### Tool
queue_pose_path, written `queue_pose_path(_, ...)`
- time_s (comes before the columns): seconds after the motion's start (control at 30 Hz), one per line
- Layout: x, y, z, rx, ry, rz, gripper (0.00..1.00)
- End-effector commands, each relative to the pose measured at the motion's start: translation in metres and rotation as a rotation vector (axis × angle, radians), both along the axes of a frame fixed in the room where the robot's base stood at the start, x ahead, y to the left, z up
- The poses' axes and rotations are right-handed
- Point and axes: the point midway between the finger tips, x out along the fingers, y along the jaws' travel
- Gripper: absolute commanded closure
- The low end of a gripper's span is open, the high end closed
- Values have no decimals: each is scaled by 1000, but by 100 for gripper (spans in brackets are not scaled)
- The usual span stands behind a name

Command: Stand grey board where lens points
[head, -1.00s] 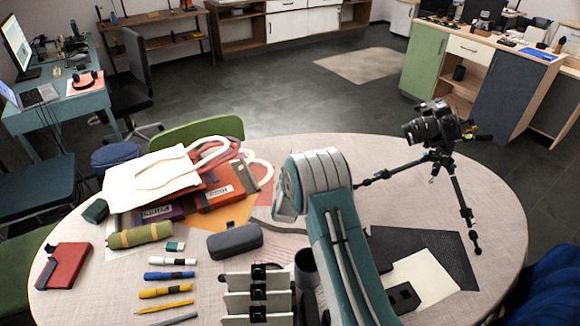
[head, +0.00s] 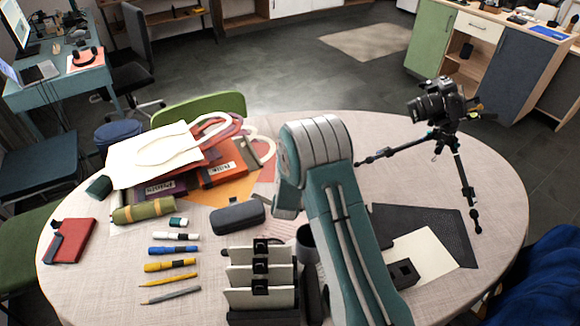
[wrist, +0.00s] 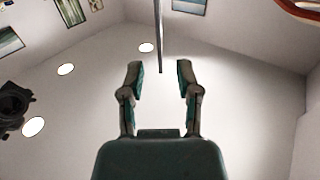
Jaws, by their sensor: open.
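A black camera (head: 437,105) stands on a tripod (head: 440,146) at the table's right side, its lens facing left over the table. Several pale panels (head: 258,272) with black clips stand upright in a dark rack at the table's front; I cannot tell which, if any, is the grey board. My gripper (wrist: 160,82) is open in the wrist view, with two fingers apart. A thin dark upright strip (wrist: 159,35) shows beyond the fingers; I cannot tell what it is. The camera (wrist: 14,104) also shows at the left there. In the head view my gripper is not visible.
Bags (head: 165,155), a grey case (head: 237,215), pens (head: 172,250) and a red box (head: 70,240) crowd the table's left. A dark mat (head: 440,232) and pale sheet (head: 425,250) lie at right. The table's (head: 390,130) back middle is bare.

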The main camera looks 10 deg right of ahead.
Motion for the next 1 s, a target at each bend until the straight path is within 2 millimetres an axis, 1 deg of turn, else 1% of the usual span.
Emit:
queue_pose_path(0.03, -10, 3, 0, 0, 2, 2, 57)
queue_pose_path(0.1, -23, 7, 0, 1, 2, 2, 57)
queue_pose_path(0.2, -36, 10, 0, 1, 2, 1, 57)
queue_pose_path(0.37, -46, 13, 1, 1, 2, 1, 57)
queue_pose_path(0.47, -45, 13, 9, 15, 13, 8, 57)
queue_pose_path(0.57, -42, 13, 28, 46, 47, 27, 57)
queue_pose_path(0.73, -44, 16, 68, 108, 143, 80, 57)
queue_pose_path(0.87, -53, 18, 98, 145, 221, 121, 57)
queue_pose_path(1.0, -70, 20, 127, 175, 306, 166, 57)
